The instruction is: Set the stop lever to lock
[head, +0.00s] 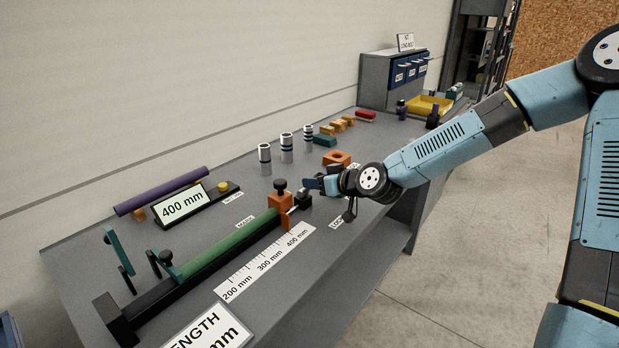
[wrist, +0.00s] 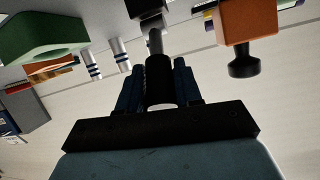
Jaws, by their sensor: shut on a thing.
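The stop lever shows in the wrist view as a black cylindrical handle (wrist: 159,78) on a short grey rod, which runs to a black block (wrist: 146,8). My gripper (wrist: 158,82) is shut on this handle, with one blue-grey finger on each side. In the head view my gripper (head: 320,184) is just right of the orange stop block (head: 281,209) and over the black block (head: 302,200). The handle is mostly hidden by the fingers there. The orange stop block with its black knob also shows in the wrist view (wrist: 247,22). A small label (head: 337,222) lies below my gripper, too small to read surely.
A green bar (head: 230,243) lies in the black rail, left of the orange block. A scale strip (head: 268,262) runs along its front. An orange block (head: 337,158) sits close behind my wrist.

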